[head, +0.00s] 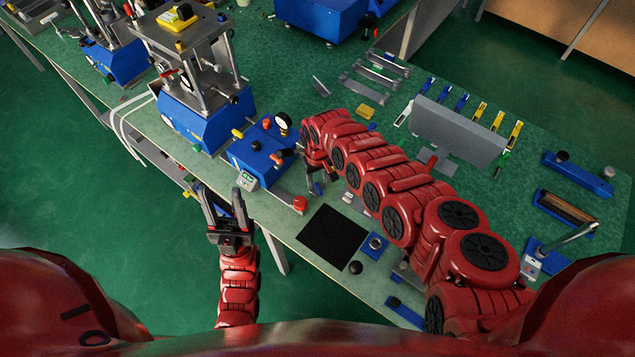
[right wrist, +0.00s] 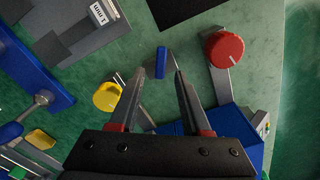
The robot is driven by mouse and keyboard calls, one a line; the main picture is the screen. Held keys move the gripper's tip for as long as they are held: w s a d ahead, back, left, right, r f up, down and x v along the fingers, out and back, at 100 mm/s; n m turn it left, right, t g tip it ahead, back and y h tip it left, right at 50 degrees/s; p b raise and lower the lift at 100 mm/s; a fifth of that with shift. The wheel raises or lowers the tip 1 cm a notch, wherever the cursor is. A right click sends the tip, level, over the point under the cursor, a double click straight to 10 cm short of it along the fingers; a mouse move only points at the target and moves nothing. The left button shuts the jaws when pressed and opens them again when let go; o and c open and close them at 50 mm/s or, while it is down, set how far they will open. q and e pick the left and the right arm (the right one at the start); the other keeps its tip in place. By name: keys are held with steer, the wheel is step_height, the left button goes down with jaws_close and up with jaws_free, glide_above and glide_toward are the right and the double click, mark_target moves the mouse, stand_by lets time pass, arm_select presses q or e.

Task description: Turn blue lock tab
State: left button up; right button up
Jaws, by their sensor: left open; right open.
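The blue lock tab (right wrist: 161,62) is a small upright blue piece in the right wrist view, just past and between the fingertips of my right gripper (right wrist: 146,78). The fingers are spread and empty, and I see no contact with the tab. In the head view my right gripper (head: 318,182) points down over the bench beside the blue box with the gauge; I cannot make out the tab there. My left gripper (head: 222,198) is open and empty, in front of the bench edge at the left.
A red knob (right wrist: 223,48) on a grey bar and a yellow knob (right wrist: 107,96) flank the tab. The blue gauge box (head: 254,155) stands close to my right gripper. A black mat (head: 332,233) lies near the front edge. The floor around my left gripper is clear.

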mark_target(319, 189)
steer(key=shift+w+f+b, duration=0.1)
steer(key=shift+f+b, duration=0.25)
steer(key=shift+f, duration=0.9)
jaws_close()
